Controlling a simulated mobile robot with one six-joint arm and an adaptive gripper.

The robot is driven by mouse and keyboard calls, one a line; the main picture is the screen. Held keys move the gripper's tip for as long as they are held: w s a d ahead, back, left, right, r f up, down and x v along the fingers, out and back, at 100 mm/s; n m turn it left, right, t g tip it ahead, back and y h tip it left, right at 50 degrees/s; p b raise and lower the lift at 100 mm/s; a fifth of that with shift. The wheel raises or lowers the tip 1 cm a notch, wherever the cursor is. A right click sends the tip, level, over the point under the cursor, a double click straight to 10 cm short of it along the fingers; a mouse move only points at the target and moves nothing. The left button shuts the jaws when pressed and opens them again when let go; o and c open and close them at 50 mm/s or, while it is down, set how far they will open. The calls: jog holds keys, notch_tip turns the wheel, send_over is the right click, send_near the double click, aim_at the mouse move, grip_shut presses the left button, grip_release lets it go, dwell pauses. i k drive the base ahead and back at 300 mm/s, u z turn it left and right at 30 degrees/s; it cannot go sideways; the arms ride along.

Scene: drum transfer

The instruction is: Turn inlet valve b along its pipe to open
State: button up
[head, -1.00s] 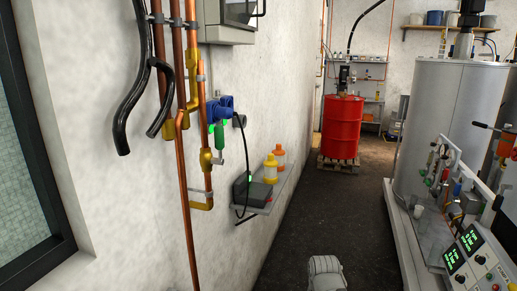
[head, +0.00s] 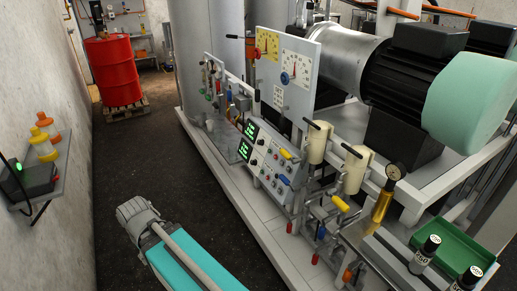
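The skid (head: 268,233) holds several small valves on pipework, and no label I can read marks inlet valve b. One valve has a yellow lever (head: 341,203) at the front. Two cream cylinders (head: 317,144) (head: 354,170) have black levers on top. Red-tipped handles (head: 315,259) hang low at the front. I cannot tell which valves are open.
A gauge panel (head: 300,70) stands above the control box (head: 265,160) with green displays. A large motor (head: 415,75) is at the right. A green tray (head: 455,247) and black-capped bottles (head: 424,252) are at front right. The dark aisle floor (head: 125,165) is clear toward the red drum (head: 113,70).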

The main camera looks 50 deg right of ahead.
aim_at(282, 177)
jog(key=z, duration=1.65)
